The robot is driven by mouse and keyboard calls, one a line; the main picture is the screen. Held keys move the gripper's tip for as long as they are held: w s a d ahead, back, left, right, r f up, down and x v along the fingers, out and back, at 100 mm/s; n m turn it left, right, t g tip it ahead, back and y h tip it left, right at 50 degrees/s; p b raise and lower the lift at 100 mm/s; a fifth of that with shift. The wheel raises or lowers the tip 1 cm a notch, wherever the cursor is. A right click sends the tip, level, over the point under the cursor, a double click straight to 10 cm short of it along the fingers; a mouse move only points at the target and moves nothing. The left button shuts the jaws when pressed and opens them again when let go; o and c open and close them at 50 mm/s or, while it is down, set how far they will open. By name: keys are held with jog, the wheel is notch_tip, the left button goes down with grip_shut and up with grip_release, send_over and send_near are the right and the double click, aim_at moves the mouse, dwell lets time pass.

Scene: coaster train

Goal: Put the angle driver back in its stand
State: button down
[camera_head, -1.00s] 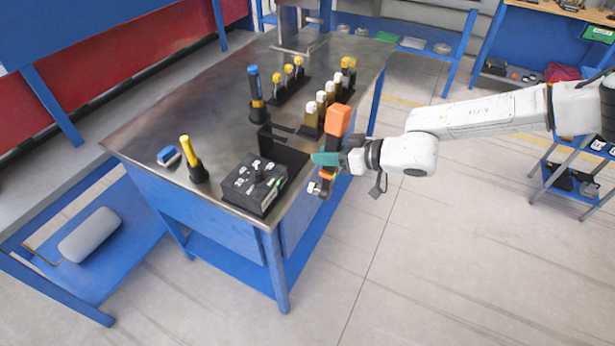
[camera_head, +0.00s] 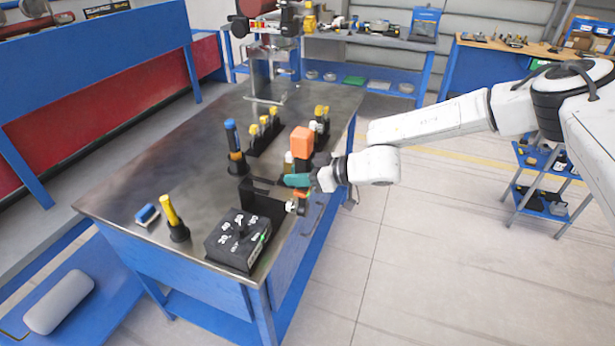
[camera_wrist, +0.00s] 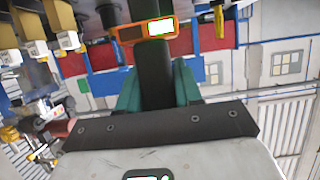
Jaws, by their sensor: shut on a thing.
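The angle driver (camera_head: 302,140) is a black tool with an orange block on top, an orange ring lower down and a silvery head at the bottom. It is roughly upright. My gripper (camera_head: 298,181), with teal fingers, is shut on its black body. The wrist view shows the driver's black shaft (camera_wrist: 154,75) between the fingers (camera_wrist: 157,88), with an orange band and a lit panel beyond. A black bracket-like stand (camera_head: 264,207) with projecting arms is on the table, just left of the driver. The driver is beside it; whether they touch cannot be told.
A black control box (camera_head: 238,240) stands at the table's near corner. A blue-topped tool (camera_head: 234,147) stands behind the bracket, and yellow-topped pieces (camera_head: 264,130) stand farther back. A yellow-handled tool (camera_head: 172,217) and a blue block (camera_head: 147,214) are at the left. The table's (camera_head: 150,165) left middle is clear.

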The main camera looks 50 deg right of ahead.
jog(key=shift+w+a+r, duration=0.15)
jog(key=shift+w+a, duration=0.1)
jog(key=shift+w, duration=0.4)
jog(key=w+a+b, duration=0.3)
jog(key=w+b, duration=0.2)
jog(key=w, duration=0.4)
jog(key=shift+w+a, duration=0.25)
jog(key=shift+w, duration=0.05)
dwell(3.9)
jog(key=shift+f+b, duration=0.55)
jog(key=shift+b, duration=0.45)
dwell(1.2)
